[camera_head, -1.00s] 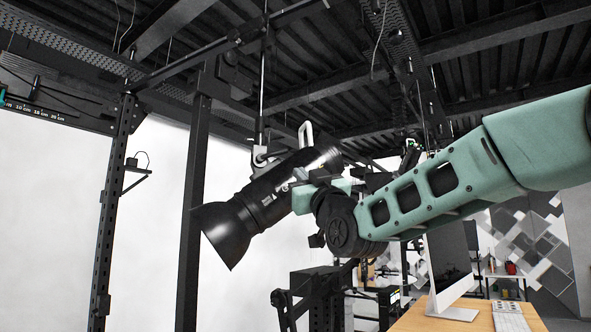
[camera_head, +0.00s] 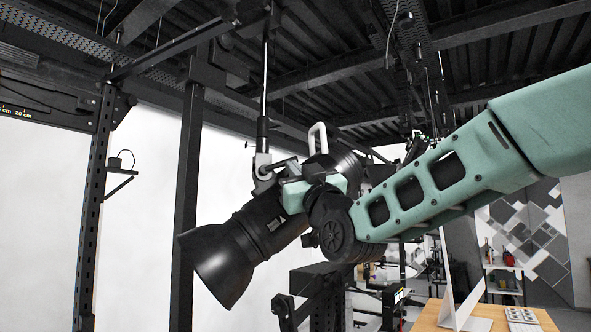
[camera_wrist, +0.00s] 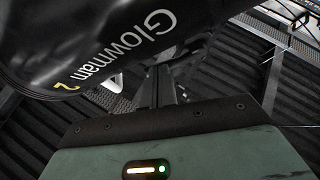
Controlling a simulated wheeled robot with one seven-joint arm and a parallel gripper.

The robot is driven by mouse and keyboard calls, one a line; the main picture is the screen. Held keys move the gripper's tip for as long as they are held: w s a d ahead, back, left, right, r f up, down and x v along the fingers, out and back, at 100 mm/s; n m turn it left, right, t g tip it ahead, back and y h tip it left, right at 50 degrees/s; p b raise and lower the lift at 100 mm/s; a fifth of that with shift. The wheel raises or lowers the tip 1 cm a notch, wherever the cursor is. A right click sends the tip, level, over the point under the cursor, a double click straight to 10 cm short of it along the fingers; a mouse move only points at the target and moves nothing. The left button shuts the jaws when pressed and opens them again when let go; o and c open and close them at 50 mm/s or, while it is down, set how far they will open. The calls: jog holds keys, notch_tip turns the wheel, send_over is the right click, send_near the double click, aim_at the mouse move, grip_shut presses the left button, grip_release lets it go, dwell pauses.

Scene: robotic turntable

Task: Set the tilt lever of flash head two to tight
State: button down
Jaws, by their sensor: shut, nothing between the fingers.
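The flash head (camera_head: 245,240) is a black cylinder with a flared reflector pointing down and left, hung from a rod by a grey bracket (camera_head: 262,165). In the wrist view its body (camera_wrist: 85,45) reads "Glowmam 2" and fills the upper left. A pale loop handle (camera_head: 318,138) rises from it. My gripper (camera_head: 284,168) is in front of the flash head, close to the bracket. Its dark fingers (camera_wrist: 164,86) are together, with nothing seen between them. I cannot make out the tilt lever clearly, nor whether the fingers touch it.
A dark upright post (camera_head: 187,190) and a perforated post (camera_head: 92,200) stand at the left. Ceiling beams (camera_head: 350,70) run overhead. A wooden desk (camera_head: 430,315) with a monitor (camera_head: 462,290) is at the lower right. White backdrop lies behind the flash head.

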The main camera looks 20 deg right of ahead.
jog(key=shift+b, duration=0.5)
jog(key=shift+w+r+n+y+b, duration=0.15)
jog(key=shift+r+n+y+b, duration=0.3)
jog(key=shift+r+n+y, duration=0.2)
jog(key=shift+f, duration=0.1)
